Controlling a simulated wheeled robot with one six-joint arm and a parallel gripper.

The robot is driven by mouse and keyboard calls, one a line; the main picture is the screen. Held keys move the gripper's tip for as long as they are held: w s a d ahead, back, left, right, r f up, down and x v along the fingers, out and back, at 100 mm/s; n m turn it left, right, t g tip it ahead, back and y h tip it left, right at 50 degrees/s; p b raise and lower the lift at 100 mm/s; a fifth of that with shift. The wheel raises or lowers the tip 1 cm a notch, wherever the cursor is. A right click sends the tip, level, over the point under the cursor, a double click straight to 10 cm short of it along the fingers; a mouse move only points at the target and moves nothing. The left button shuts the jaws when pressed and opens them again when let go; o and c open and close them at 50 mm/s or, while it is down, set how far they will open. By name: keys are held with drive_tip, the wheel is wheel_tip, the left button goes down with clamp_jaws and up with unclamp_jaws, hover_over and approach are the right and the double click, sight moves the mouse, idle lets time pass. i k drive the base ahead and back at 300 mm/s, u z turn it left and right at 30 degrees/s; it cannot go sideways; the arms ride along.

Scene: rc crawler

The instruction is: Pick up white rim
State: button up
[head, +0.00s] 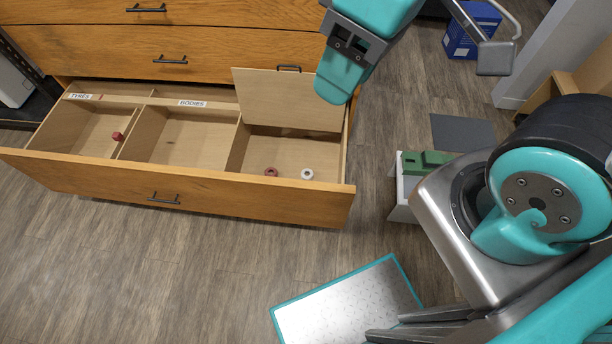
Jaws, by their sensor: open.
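The white rim (307,173) is a small white ring with a dark centre. It lies on the floor of the right compartment of the open bottom drawer (254,186), close to the front wall. A dark red rim (271,171) lies a little to its left. My gripper (384,327) shows only in part at the bottom edge, as two dark grey fingers pointing left beneath my teal arm. It is open, with nothing visible between the fingers. It is well apart from the white rim, over the floor near the teal-edged board.
A wooden lid (290,98) with a dark handle stands raised behind the right compartment. The left compartment holds a red piece (116,136); the middle one (185,137) is empty. The teal-edged board (350,306) lies on the floor. A green object (425,163) rests on a white stand.

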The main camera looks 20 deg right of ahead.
sight(311, 177)
drive_tip(key=z, duration=0.05)
drive_tip(key=k, duration=0.5)
drive_tip(key=u, duration=1.75)
drive_tip(key=i, duration=1.4)
drive_tip(key=z, duration=3)
drive_tip(key=i, duration=0.5)
drive_tip(key=z, duration=0.1)
